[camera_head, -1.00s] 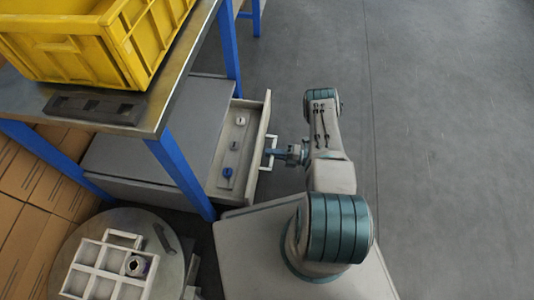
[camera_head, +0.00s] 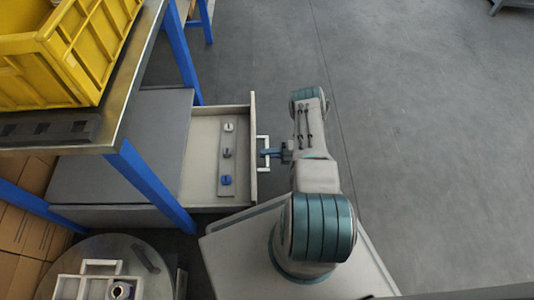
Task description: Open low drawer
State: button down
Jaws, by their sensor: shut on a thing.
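The low drawer (camera_head: 203,134) is a pale grey box pulled out to the right from the grey cabinet (camera_head: 118,140) under the workbench. A strip with several small knob-like parts (camera_head: 228,153) lies in it. A white bar handle (camera_head: 264,141) stands out from the drawer's front panel. The arm comes in from the right. The exact finger contact is small in the picture.
A workbench with blue legs (camera_head: 151,182) stands over the cabinet and carries a yellow crate (camera_head: 75,55). A round table (camera_head: 150,279) with a white divided tray (camera_head: 98,267) stands at lower left. Cardboard boxes (camera_head: 18,215) are at far left. Open grey floor lies to the right.

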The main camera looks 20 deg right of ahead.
jog(key=c, duration=1.4)
grip_release()
jog(key=p+v, duration=0.2)
jog(key=v, duration=1.1)
jog(key=shift+d, duration=0.4)
jog(key=shift+s, duration=0.1)
